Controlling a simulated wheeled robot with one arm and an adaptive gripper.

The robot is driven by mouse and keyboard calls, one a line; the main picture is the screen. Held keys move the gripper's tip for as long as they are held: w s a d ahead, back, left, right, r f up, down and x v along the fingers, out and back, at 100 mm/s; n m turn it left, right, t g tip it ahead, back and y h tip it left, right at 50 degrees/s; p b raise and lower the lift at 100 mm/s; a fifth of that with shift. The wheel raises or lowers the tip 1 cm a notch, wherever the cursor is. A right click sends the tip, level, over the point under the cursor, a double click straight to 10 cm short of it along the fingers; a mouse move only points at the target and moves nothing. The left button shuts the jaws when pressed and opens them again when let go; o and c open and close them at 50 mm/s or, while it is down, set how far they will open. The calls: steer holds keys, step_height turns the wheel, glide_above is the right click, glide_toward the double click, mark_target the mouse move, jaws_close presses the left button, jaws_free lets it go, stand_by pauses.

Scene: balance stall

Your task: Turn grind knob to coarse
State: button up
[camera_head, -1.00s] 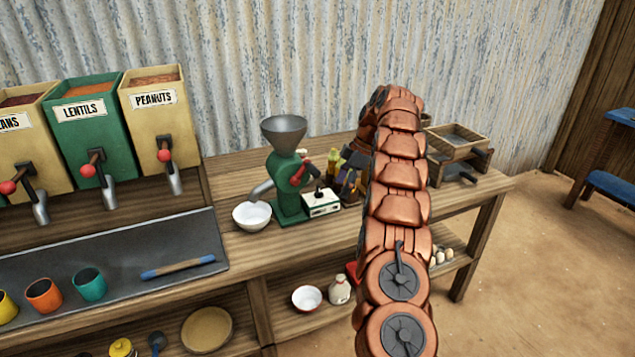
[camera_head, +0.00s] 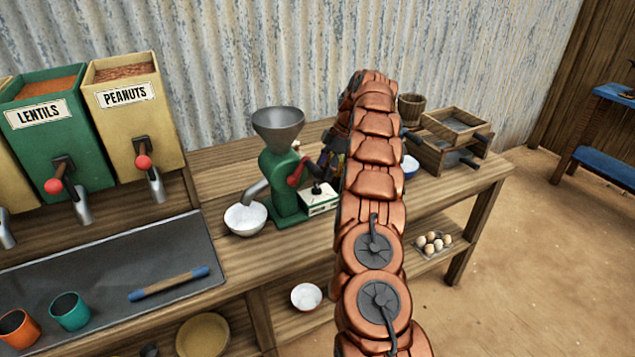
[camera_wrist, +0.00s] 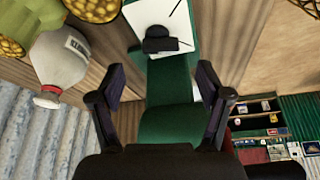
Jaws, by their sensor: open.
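The green grinder (camera_head: 280,175) with a grey hopper stands on the wooden counter. A white panel (camera_head: 321,201) on its right side carries a black knob (camera_head: 317,188). In the wrist view, the black knob (camera_wrist: 160,40) sits on the white panel (camera_wrist: 178,14), with the green grinder body (camera_wrist: 170,85) below it. My gripper (camera_wrist: 160,80) is open and empty, its fingers apart over the green body. The knob lies beyond the fingertips, roughly in line with the gap, and I see no contact. In the head view my arm hides most of the gripper.
A white bowl (camera_head: 246,219) stands under the grinder's spout. A pale bottle (camera_wrist: 62,62) with a red cap is close to the left finger in the wrist view. Dispensers (camera_head: 135,110) stand left.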

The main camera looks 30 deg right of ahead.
mark_target(317, 184)
steer(key=shift+p+x, duration=0.7)
steer(key=shift+x, duration=2)
steer(key=shift+a, duration=0.1)
steer(key=c, duration=1.2)
